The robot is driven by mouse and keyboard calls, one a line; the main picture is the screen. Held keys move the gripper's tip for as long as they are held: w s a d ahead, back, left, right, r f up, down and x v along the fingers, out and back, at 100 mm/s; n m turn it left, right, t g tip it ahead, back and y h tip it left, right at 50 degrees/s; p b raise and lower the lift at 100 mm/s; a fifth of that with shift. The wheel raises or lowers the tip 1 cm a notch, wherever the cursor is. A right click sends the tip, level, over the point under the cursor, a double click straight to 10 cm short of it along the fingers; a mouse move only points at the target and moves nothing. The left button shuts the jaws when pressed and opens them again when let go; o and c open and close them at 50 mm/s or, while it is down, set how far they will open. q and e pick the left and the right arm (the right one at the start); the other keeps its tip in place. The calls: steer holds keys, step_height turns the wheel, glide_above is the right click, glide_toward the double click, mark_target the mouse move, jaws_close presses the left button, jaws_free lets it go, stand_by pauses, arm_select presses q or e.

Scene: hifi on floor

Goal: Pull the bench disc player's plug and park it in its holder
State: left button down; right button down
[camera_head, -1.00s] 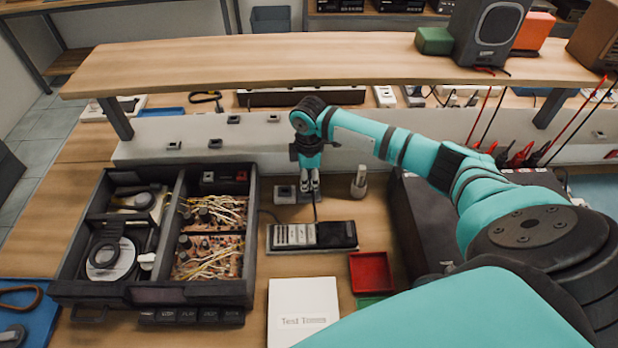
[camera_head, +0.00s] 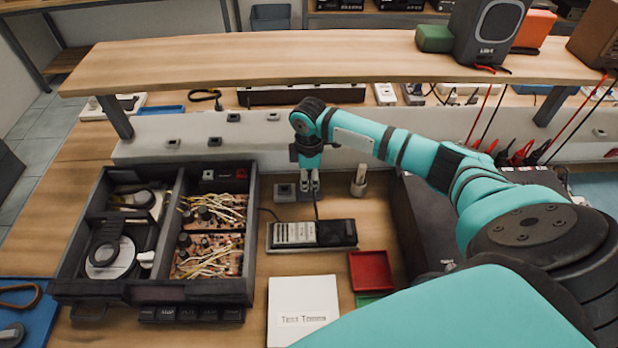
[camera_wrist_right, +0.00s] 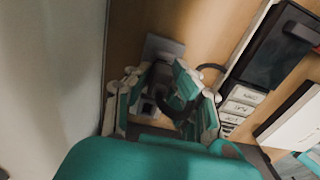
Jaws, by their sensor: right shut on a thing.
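My right gripper (camera_head: 310,186) is over the bench behind the small keyed unit, pointing down. In the right wrist view its fingers (camera_wrist_right: 163,95) are closed around a dark plug (camera_wrist_right: 180,101), largely hidden between them. A dark cable (camera_wrist_right: 211,68) curves from the plug. A grey socket block (camera_head: 285,192) sits just left of the fingertips; whether the plug touches it is hidden. The open disc player (camera_head: 252,270) stands at left, with a disc (camera_head: 110,258) and wired boards inside. A small upright grey piece in a pale base (camera_head: 359,182), perhaps the holder, stands right of the gripper. My left gripper is out of view.
The black unit with pale keys (camera_head: 312,235) lies close in front of my gripper. A red tray (camera_head: 371,270) and a white booklet (camera_head: 303,310) lie nearer. A raised wooden shelf (camera_head: 300,62) spans behind. A dark box (camera_head: 415,225) stands to the right.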

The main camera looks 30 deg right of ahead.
steer(key=shift+f, duration=0.55)
stand_by(0.4)
steer(key=c, duration=1.1)
jaws_free()
steer(key=shift+r, duration=0.1)
step_height(320, 180, up, 17)
steer(key=p, duration=0.6)
